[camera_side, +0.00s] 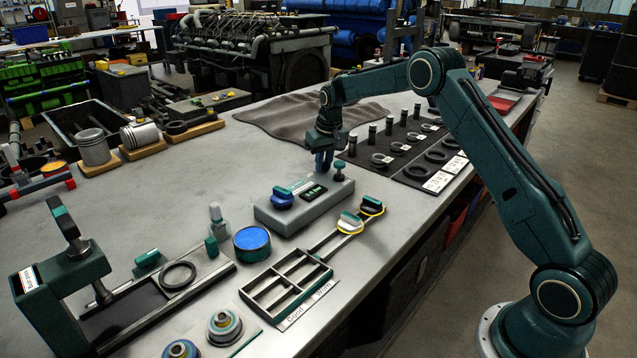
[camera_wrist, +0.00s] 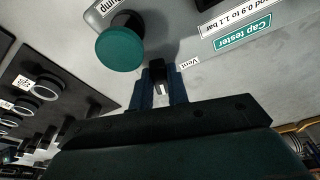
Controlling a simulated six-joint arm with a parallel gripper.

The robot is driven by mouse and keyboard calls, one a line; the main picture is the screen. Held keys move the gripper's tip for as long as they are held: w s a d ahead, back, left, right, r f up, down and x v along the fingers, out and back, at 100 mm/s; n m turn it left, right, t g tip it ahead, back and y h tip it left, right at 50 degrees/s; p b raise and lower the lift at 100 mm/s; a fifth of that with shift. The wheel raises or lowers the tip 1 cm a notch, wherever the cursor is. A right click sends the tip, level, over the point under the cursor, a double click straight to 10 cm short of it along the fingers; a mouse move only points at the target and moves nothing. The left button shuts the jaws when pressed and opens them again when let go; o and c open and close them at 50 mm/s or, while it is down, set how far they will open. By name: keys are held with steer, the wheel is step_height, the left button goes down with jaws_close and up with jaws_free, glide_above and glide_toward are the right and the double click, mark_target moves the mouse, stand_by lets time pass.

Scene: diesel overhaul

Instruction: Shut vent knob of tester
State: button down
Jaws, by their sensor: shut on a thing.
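The cap tester (camera_side: 290,217) is a grey box on the bench with a small dark display and green parts on top. It also shows in the wrist view (camera_wrist: 188,58), with a label "Cap tester". The vent knob (camera_wrist: 158,76) is small and dark with a white mark, next to the "Vent" label. My gripper (camera_side: 323,168) points down at the tester's far end. In the wrist view its blue fingers (camera_wrist: 160,88) are shut on the vent knob, one on each side. In the side view the fingers hide the knob.
A green round pump knob (camera_wrist: 120,42) stands close beside my fingers; it also shows in the side view (camera_side: 340,170). A blue-topped cap (camera_side: 282,198) sits on the tester's near end. A dark mat (camera_side: 400,165) with rings and cylinders lies to the right. A divided tray (camera_side: 287,288) stands in front.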

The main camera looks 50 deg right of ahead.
steer(key=shift+n, duration=0.4)
steer(key=n, duration=0.2)
steer(key=shift+d+n+y, duration=0.1)
steer(key=shift+n+y, duration=0.2)
steer(key=shift+r, duration=0.1)
steer(key=c, duration=1.4)
jaws_free()
steer(key=shift+o, duration=0.2)
steer(key=shift+r, duration=2.7)
steer(key=shift+r, duration=0.15)
